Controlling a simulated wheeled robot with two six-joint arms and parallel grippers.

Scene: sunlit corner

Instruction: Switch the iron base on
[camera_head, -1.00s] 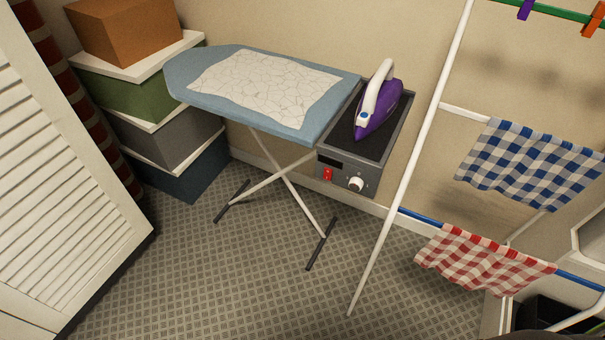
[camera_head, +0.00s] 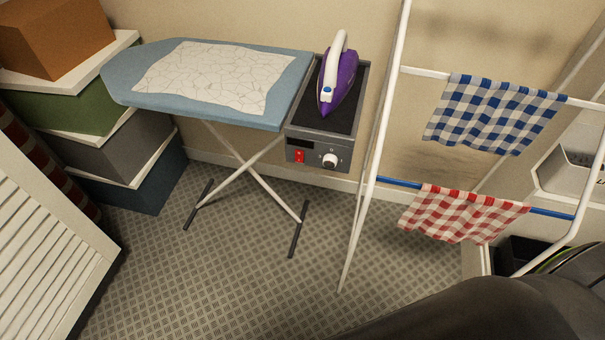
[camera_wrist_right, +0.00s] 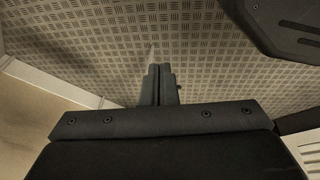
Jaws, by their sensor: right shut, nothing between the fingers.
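The iron base (camera_head: 319,152) is a grey box with a dark top, attached at the right end of the ironing board. Its front face carries a red switch (camera_head: 300,157) and a round white knob (camera_head: 330,160). A purple and white iron (camera_head: 338,80) rests on its top. My right gripper (camera_wrist_right: 160,84) shows in the right wrist view, its two fingers together with nothing between them, over the patterned floor. It is far from the iron base, which is not in that view. My left gripper is not in view.
The blue ironing board (camera_head: 150,100) with a white cloth (camera_head: 215,75) stands on crossed legs. A white drying rack (camera_head: 372,150) with checked cloths stands right of the base. Stacked boxes (camera_head: 100,150) and a louvred door (camera_head: 45,250) are at left. The floor (camera_head: 250,260) in front is clear.

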